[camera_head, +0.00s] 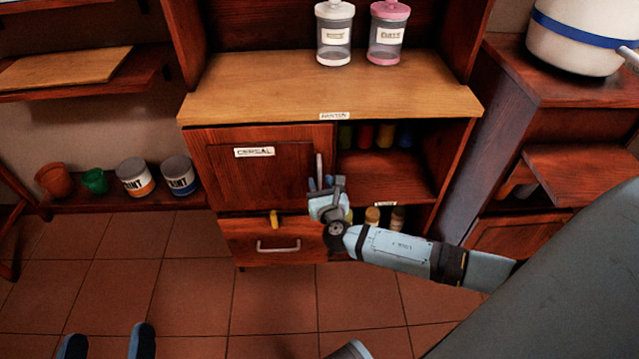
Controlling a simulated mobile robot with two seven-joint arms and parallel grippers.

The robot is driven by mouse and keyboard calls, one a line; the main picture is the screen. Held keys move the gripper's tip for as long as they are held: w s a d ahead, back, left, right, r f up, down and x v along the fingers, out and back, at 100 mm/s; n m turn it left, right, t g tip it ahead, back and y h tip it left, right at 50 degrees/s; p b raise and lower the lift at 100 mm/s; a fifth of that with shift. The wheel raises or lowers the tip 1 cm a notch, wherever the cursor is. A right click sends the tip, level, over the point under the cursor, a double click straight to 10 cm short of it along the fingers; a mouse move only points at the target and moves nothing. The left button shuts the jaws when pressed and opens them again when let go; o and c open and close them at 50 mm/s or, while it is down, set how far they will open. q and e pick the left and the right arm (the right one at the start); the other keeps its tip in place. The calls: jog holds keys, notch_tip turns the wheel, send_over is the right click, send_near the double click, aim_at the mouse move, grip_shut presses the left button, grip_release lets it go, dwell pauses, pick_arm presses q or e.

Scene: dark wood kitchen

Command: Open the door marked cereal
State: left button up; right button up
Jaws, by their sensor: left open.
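The door marked cereal (225,178) is a dark red-brown panel with a white label (254,152), on the left of the cabinet. It looks shut. Its pale upright handle (319,165) is at the door's right edge. My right gripper (327,183) is at the lower end of this handle, with its fingers pointing up around or just in front of it. I cannot tell whether they grip it. My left gripper (108,345) shows only as two dark-tipped fingers, wide apart and empty, over the floor at the bottom left.
An open shelf (385,170) with several jars is right of the door. Paint cans (135,178) stand at left. The tiled floor (190,285) in front is clear.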

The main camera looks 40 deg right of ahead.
jog(key=shift+w+d, duration=0.25)
jog(key=shift+w, duration=0.45)
grip_shut()
jog(key=shift+s, duration=0.1)
